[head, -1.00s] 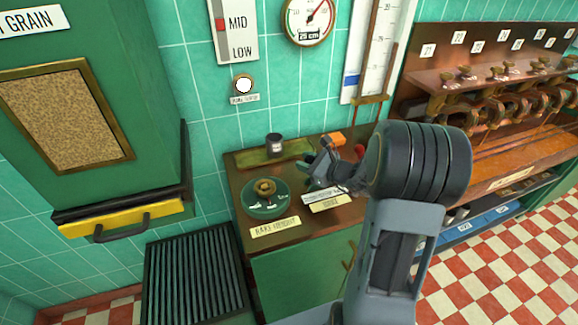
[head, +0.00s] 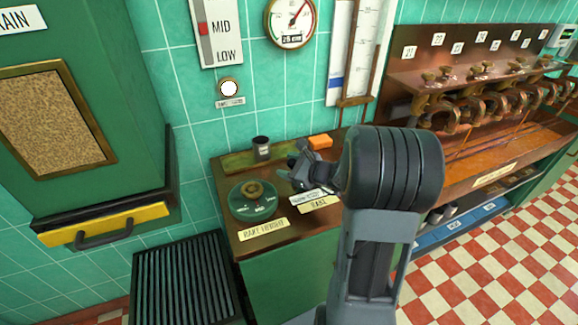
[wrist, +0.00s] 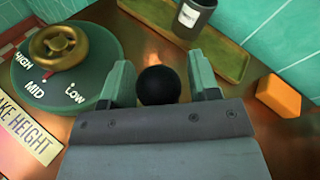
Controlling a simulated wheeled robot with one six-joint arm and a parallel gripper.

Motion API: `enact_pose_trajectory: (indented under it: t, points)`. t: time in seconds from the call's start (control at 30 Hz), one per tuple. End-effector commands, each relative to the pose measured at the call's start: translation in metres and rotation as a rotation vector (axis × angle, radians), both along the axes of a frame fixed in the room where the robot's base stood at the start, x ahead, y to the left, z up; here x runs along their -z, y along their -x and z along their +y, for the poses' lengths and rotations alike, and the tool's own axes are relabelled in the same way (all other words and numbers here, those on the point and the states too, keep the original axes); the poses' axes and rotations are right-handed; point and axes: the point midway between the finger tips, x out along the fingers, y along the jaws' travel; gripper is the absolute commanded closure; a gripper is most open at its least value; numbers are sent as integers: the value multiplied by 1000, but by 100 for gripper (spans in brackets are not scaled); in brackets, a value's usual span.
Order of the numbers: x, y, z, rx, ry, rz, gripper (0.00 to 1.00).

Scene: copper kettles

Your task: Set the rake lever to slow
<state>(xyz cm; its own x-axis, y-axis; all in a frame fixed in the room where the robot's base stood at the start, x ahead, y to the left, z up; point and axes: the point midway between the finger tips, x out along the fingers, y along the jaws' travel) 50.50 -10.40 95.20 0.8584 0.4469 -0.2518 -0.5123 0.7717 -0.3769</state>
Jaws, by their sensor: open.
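A black ball knob (wrist: 158,86), apparently the rake lever's, shows between my fingers in the wrist view. My gripper (wrist: 160,80) is open, with one finger on each side of the knob; I cannot tell if either touches it. The lever's shaft and slot are hidden behind my gripper. In the head view my gripper (head: 299,172) is low over the counter, behind a small white scale plate (head: 308,197) and a cream label (head: 321,204). The writing on the plate is too small to read, so the lever's setting cannot be told.
Left of my gripper is the green rake height dial (head: 253,200) with a brass knob. Behind are a dark cup (head: 261,147) on a green tray (head: 235,160) and an orange block (head: 320,142). The tiled wall rises behind the counter (head: 290,228).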

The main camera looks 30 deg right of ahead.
Motion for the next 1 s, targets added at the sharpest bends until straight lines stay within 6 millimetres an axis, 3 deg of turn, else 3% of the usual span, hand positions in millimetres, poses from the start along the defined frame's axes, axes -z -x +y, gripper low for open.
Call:
enact_pose_trajectory:
  t: [0.27, 0.7, 1.0]
  points:
    - [-3, 11, -7, 4, 0, -1, 44]
    - [-25, 85, -46, 6, 1, -2, 44]
    - [-33, 114, -60, 1, 1, 0, 44]
